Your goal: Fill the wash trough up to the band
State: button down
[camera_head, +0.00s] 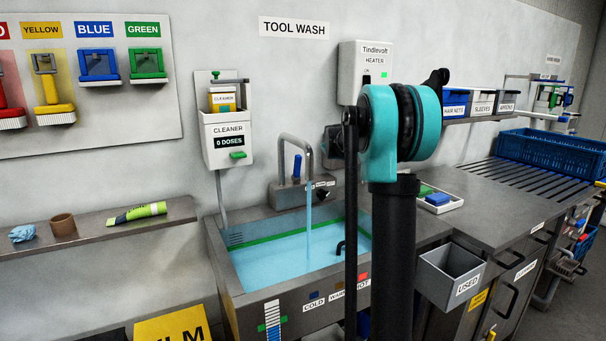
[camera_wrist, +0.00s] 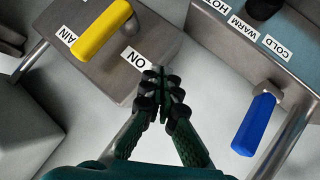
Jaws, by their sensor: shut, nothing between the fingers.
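The wash trough (camera_head: 214,250) holds blue water (camera_head: 275,264). A green band (camera_head: 265,238) runs along its inner back wall, and the water seems to meet the band's lower edge. A stream falls into it from the curved spout (camera_head: 298,138). A blue lever (camera_head: 297,166) stands by the spout; a blue lever also shows in the wrist view (camera_wrist: 255,125). My gripper (camera_wrist: 163,82) is shut and empty, its fingertips near the ON label, apart from both the blue lever and a yellow lever (camera_wrist: 101,30). My arm hides the gripper and the trough's right part in the head view.
The cleaner dispenser (camera_head: 228,140), reading 0 doses, and the heater (camera_head: 365,70) hang on the wall. A shelf (camera_head: 95,235) with small items is at left. A grey USED bin (camera_head: 450,275) and a blue crate (camera_head: 545,150) stand at right.

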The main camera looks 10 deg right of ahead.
jog(key=d+f+n+t+h, duration=0.1)
jog(key=d+f+n+t, duration=0.1)
jog(key=d+t, duration=0.1)
jog(key=n+t+y, duration=0.5)
jog(key=n+y, duration=0.5)
jog(key=n, duration=0.5)
send_near(299, 161)
jog(key=x, duration=0.4)
jog(key=f+x, duration=0.1)
jog(key=x, duration=0.1)
jog(key=shift+w+a+r, duration=0.1)
jog(key=shift+w, duration=0.45)
jog(key=shift+w+a+r, duration=0.2)
jog(key=shift+w+r, duration=0.15)
jog(key=shift+w, duration=0.1)
jog(key=shift+w+a+r, duration=0.15)
jog(key=shift+w+r, duration=0.25)
jog(key=shift+w, duration=0.1)
